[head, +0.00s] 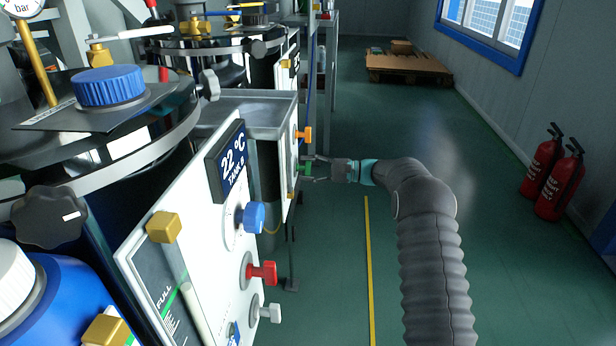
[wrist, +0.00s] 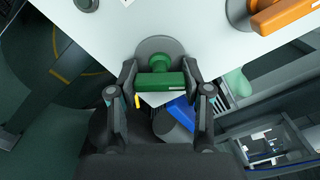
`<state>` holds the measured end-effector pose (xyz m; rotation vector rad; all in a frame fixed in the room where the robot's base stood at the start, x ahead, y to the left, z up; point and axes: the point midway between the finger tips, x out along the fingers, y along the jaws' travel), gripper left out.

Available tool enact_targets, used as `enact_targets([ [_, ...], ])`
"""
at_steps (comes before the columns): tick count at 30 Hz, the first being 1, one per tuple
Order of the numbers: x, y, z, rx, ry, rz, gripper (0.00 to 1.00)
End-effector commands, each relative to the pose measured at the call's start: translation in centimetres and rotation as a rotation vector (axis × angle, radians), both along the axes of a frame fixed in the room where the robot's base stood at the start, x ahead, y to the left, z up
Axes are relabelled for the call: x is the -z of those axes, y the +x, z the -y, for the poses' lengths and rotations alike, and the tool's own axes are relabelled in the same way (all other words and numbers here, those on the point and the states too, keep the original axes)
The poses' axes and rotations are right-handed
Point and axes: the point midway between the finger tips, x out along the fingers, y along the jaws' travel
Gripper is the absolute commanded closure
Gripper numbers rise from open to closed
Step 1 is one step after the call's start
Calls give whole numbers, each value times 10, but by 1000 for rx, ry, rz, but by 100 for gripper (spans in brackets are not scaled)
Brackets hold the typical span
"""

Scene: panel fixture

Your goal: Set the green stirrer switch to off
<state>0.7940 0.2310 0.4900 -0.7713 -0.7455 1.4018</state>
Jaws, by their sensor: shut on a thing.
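The green stirrer switch (wrist: 160,82) sits on a round grey base on the white panel (wrist: 190,30). Its bar handle lies crosswise in the wrist view, between the two fingers. My gripper (wrist: 159,76) is shut on the handle, with one finger at each end. In the head view, the green switch (head: 304,168) shows small at the far panel's edge, and my gripper (head: 320,170) reaches it from the right. The switch's off mark cannot be made out.
An orange switch (head: 304,134) is above the green one in the head view; it also shows in the wrist view (wrist: 288,16). A nearer panel has blue (head: 254,217), red (head: 262,272) and white (head: 267,312) knobs. The floor right of the yellow line (head: 369,270) is open, with fire extinguishers (head: 560,180) by the wall.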

Motion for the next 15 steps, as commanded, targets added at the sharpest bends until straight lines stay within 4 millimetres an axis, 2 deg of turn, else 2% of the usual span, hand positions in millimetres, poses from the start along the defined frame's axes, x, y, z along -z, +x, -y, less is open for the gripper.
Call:
enact_targets([
  [15,0,0,-1,-2,-16,436,86],
])
